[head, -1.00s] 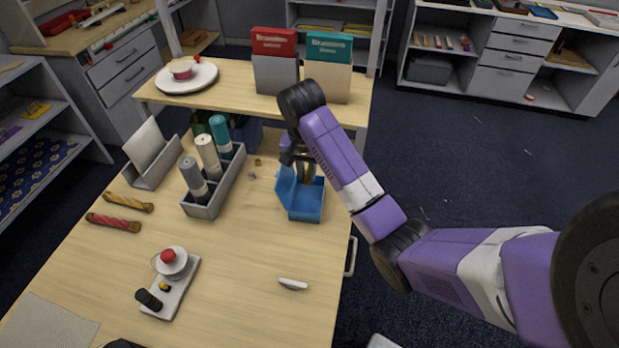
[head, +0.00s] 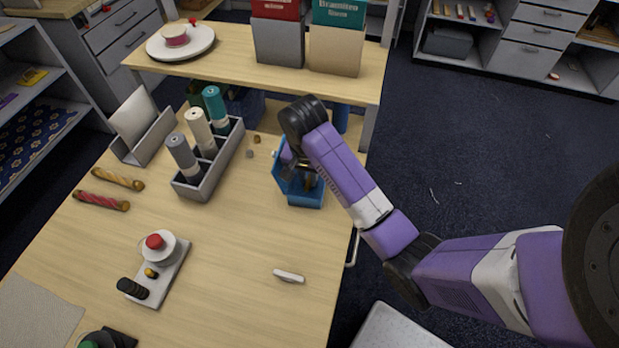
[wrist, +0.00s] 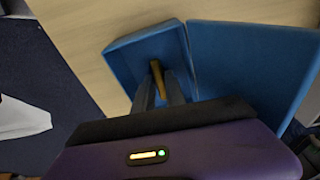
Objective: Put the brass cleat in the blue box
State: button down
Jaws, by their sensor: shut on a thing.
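The blue box (head: 306,199) stands on the table near its right edge with its lid (wrist: 255,62) open; in the wrist view its open tray (wrist: 120,55) lies just ahead of my fingers. My gripper (wrist: 160,90) points down over the tray, its fingers shut on the brass cleat (wrist: 157,75). The cleat shows as a narrow brass strip between the fingertips. In the head view my gripper (head: 308,182) is at the box and mostly hidden by my own arm. I cannot tell whether the cleat touches the box floor.
A grey rack (head: 208,178) with several rolls stands left of the box. Small knobs (head: 250,154) lie between them. A white handle-like piece (head: 289,276) and a button panel (head: 160,270) lie nearer. A raised shelf (head: 225,55) is behind. The middle of the table is clear.

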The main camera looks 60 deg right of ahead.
jog(key=c, duration=1.4)
grip_release()
